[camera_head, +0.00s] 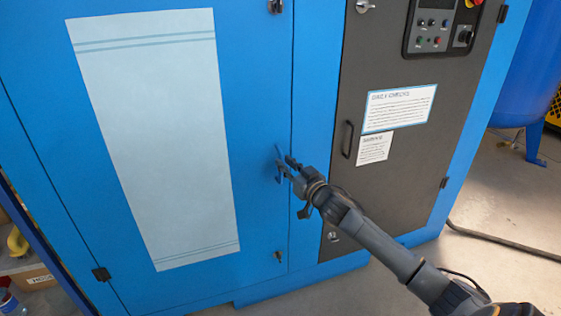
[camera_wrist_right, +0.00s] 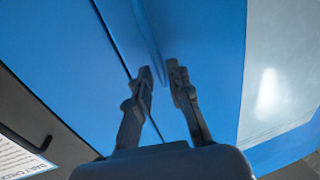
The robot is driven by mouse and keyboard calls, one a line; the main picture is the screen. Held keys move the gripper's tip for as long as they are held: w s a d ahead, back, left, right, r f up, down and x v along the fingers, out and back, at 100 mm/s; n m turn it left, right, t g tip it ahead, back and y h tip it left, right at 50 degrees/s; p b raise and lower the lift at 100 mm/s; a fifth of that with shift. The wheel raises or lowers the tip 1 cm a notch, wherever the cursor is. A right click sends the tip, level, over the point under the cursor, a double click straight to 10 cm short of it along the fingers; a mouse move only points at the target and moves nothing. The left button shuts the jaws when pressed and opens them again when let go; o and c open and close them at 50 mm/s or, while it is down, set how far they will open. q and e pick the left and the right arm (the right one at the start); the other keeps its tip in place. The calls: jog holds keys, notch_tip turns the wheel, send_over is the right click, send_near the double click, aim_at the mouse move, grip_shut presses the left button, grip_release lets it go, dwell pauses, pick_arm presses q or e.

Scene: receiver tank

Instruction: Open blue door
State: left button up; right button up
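The blue door (camera_head: 262,105) is the left front panel of a blue cabinet, with a large pale sheet (camera_head: 160,140) on it. It lies flush with the frame and looks shut. My right gripper (camera_head: 284,166) is at the door's right edge, about mid-height. In the right wrist view its two fingers (camera_wrist_right: 160,78) point at the blue surface with a narrow gap between their tips. A curved blue strip (camera_wrist_right: 152,35), perhaps a handle, runs down toward that gap. I cannot tell whether the fingers press on it. My left gripper is out of view.
A dark panel (camera_head: 385,75) with a black handle (camera_head: 348,138), labels and buttons stands right of the door. A blue tank (camera_head: 530,65) is at the far right. A cable (camera_head: 505,243) lies on the floor. A cardboard box (camera_head: 35,278) is at lower left.

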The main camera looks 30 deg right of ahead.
aim_at(280, 180)
jog(key=shift+w, duration=1.75)
jog(key=shift+c, duration=0.4)
grip_shut()
